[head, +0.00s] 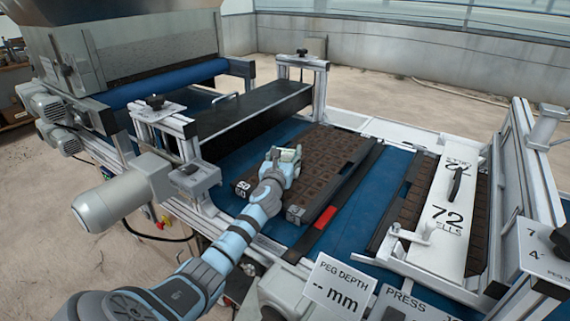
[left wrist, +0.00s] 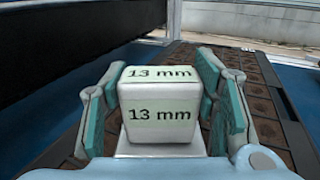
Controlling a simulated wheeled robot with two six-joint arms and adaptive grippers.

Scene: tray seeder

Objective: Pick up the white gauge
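The white gauge (left wrist: 160,112) is a small pale block marked "13 mm" on two faces. My right gripper is not in view.
The brown cell tray (head: 318,152) lies on the blue belt (head: 352,222). A black crossbar (head: 255,110) on posts stands behind it. A white plate marked "72" (head: 450,217) covers another tray at right. A "PEG DEPTH" sign (head: 338,287) stands in front.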

